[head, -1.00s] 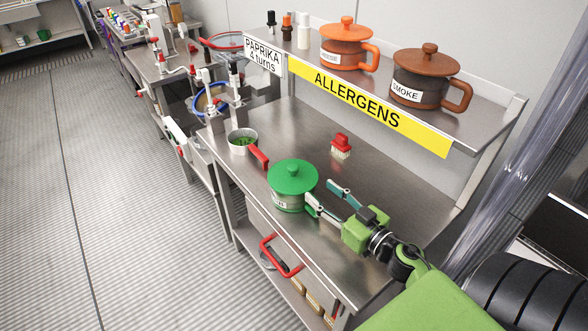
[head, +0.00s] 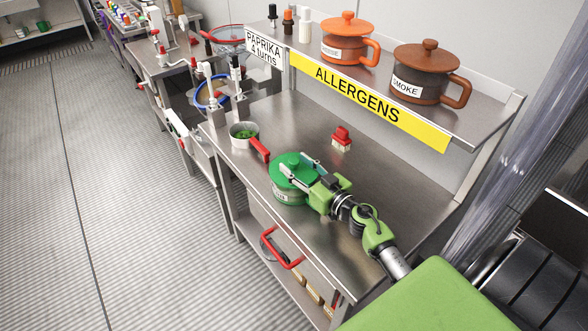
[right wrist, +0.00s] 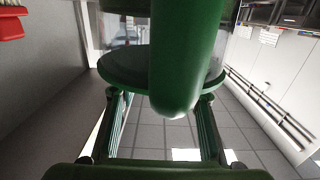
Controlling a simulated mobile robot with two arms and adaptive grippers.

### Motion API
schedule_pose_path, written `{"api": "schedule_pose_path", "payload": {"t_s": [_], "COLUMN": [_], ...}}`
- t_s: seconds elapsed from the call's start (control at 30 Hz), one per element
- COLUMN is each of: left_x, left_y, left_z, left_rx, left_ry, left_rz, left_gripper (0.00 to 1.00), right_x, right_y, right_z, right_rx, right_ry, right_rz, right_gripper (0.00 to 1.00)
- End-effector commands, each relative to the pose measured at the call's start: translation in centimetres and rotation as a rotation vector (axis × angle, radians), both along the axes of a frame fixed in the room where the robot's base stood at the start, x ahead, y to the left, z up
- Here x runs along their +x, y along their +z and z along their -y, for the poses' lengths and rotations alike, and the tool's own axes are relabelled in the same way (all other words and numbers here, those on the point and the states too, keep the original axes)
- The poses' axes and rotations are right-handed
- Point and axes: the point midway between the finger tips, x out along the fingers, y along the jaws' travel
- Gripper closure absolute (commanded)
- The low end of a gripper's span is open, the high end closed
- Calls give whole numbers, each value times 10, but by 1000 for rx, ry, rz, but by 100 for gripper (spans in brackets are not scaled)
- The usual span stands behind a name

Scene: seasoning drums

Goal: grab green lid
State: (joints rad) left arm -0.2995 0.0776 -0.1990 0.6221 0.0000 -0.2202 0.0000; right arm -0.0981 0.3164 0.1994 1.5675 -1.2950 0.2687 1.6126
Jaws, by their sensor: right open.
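The green lid (head: 290,161) sits on a green pot (head: 290,197) with a white label, near the front edge of the steel table. My right gripper (head: 283,178) is open at the lid, with its fingers reaching over the lid's top in the head view and hiding part of it. In the right wrist view the lid's rim (right wrist: 122,72) lies ahead. A rounded green part of the pot or lid, close to the camera, fills the space between the spread fingers of the gripper (right wrist: 160,97). I cannot tell whether the fingers touch it. My left gripper is not seen.
A small pan (head: 243,134) with a red handle stands left of the pot. The shelf above, with a yellow ALLERGENS strip (head: 365,100), holds an orange pot (head: 348,43) and a brown pot (head: 423,75).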

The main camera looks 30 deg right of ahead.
Motion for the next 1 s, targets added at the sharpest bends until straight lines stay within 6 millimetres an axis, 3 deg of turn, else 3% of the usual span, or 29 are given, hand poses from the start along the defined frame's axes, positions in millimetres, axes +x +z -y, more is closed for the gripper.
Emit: {"api": "schedule_pose_path", "payload": {"t_s": [0.13,0.4,0.57,1.0], "left_x": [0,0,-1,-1], "left_y": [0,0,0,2], "left_z": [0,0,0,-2], "left_rx": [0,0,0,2], "left_ry": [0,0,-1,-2], "left_rz": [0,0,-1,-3], "left_gripper": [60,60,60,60], "right_x": [13,15,15,15], "right_y": [0,-1,-1,3], "right_z": [-1,-2,-1,-1], "right_rx": [0,0,0,-2], "right_ry": [0,0,0,0], "right_rz": [1,-1,-1,0], "right_gripper": [57,57,99,99]}}
